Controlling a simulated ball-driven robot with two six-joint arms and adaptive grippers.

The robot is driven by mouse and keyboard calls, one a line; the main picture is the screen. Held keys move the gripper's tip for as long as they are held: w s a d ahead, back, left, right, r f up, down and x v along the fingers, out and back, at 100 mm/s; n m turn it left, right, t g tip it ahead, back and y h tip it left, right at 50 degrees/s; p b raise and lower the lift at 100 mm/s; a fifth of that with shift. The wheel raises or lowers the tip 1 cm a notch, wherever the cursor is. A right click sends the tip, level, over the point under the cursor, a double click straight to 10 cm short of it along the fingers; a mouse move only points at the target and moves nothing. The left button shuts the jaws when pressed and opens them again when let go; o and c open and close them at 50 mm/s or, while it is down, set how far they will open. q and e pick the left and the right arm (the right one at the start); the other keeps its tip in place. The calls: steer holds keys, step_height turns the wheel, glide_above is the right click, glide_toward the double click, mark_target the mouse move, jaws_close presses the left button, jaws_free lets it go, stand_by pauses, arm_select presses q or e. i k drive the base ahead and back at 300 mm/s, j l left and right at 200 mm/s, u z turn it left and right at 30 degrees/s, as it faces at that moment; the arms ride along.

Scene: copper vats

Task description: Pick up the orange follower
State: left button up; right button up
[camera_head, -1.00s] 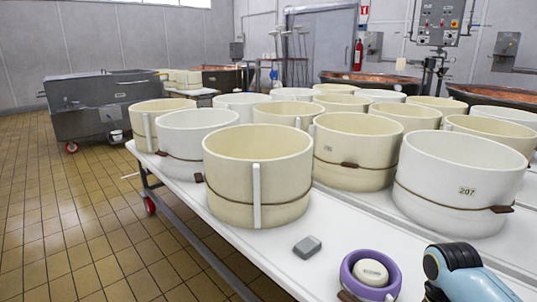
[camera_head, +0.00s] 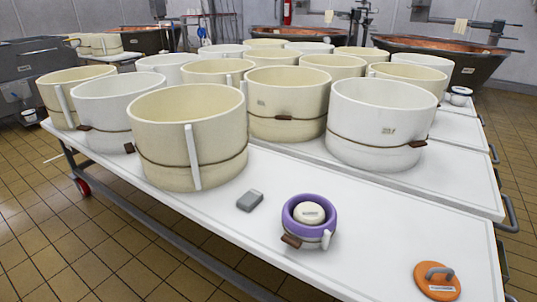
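The orange follower (camera_head: 437,281) is a flat round disc with a grey handle on top and a small white label. It lies on the white table (camera_head: 385,236) near the lower right of the head view, close to the table's right end. Nothing touches it. Neither of my grippers shows in the head view now.
A purple ring mould (camera_head: 290,214) with a cream disc inside stands left of the follower. A small grey block (camera_head: 250,200) lies further left. Large cream and white hoops, such as the white one (camera_head: 381,122), crowd the table behind. The white surface around the follower is clear.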

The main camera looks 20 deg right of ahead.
mark_target(439, 282)
steer(key=l+z, duration=0.1)
steer(key=z, duration=0.3)
steer(key=l+z, duration=0.1)
steer(key=z, duration=0.3)
steer(key=l+z, duration=0.1)
steer(key=z, duration=0.3)
steer(key=l+z, duration=0.1)
steer(key=z, duration=0.35)
